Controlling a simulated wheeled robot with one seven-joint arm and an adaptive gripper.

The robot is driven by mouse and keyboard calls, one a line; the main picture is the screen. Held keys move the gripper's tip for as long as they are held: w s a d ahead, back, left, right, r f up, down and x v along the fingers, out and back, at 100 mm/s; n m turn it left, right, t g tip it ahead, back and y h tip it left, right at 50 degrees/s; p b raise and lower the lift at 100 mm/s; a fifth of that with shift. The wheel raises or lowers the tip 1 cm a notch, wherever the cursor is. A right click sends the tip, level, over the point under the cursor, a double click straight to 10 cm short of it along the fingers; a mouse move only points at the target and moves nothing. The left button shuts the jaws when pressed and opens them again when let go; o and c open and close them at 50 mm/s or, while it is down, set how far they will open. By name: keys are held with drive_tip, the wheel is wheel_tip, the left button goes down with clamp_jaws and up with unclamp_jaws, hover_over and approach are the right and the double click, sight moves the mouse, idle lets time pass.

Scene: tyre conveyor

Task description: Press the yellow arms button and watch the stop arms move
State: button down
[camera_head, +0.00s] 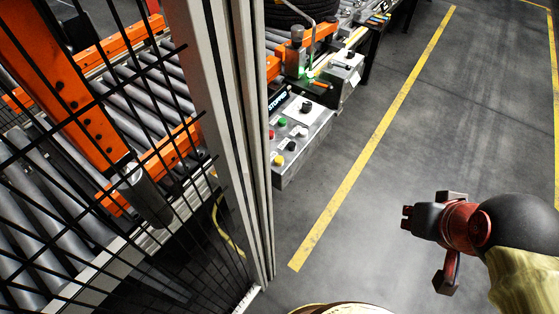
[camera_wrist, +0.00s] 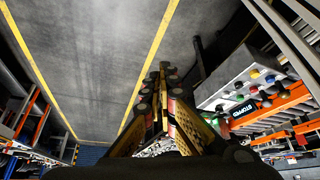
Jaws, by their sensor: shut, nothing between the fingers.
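A grey control box (camera_head: 290,170) with a lit STOPPED display stands beyond the fence post in the head view. The yellow button (camera_head: 279,160) sits low on its sloped face, near the left edge, with green, red, white and black controls around it. The box's STOPPED display (camera_wrist: 243,108) and a yellow button (camera_wrist: 270,78) show at right in the wrist view. My gripper (camera_wrist: 167,75) is shut and empty, apart from the box. In the head view my arm's end is at lower right, over open floor. I cannot clearly identify the stop arms.
A black mesh fence with a pale post (camera_head: 233,120) stands between me and the roller conveyor (camera_head: 105,105) at left. A tyre (camera_head: 285,15) lies at the top. A yellow floor line (camera_head: 370,145) runs beside the box. The grey floor to the right is clear.

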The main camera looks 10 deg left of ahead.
drive_tip(key=w+a+r+n+t+p, duration=0.1)
drive_tip(key=w+a+n+p, duration=0.2)
drive_tip(key=w+p, duration=0.3)
drive_tip(key=w+a+r+n+y+p, duration=0.1)
drive_tip(key=w+a+r+n+p, duration=0.2)
drive_tip(key=w, duration=0.5)
drive_tip(key=w+a+n+t+p, duration=0.1)
drive_tip(key=w+a+n+p, duration=0.25)
drive_tip(key=w+p, duration=0.3)
drive_tip(key=n+g+y+p, duration=0.2)
drive_tip(key=n+y+p, duration=0.4)
drive_tip(key=n+p, duration=0.4)
hover_over(277, 161)
wheel_tip(277, 161, down, 8)
drive_tip(key=shift+f+m+p, duration=0.15)
drive_tip(key=shift+m+p, duration=0.15)
drive_tip(key=shift+m, duration=0.05)
wheel_tip(277, 161, down, 9)
drive_tip(key=b, duration=0.6)
drive_tip(key=shift+b, duration=0.4)
drive_tip(key=shift+f+b, duration=0.3)
drive_tip(key=shift+b, duration=0.15)
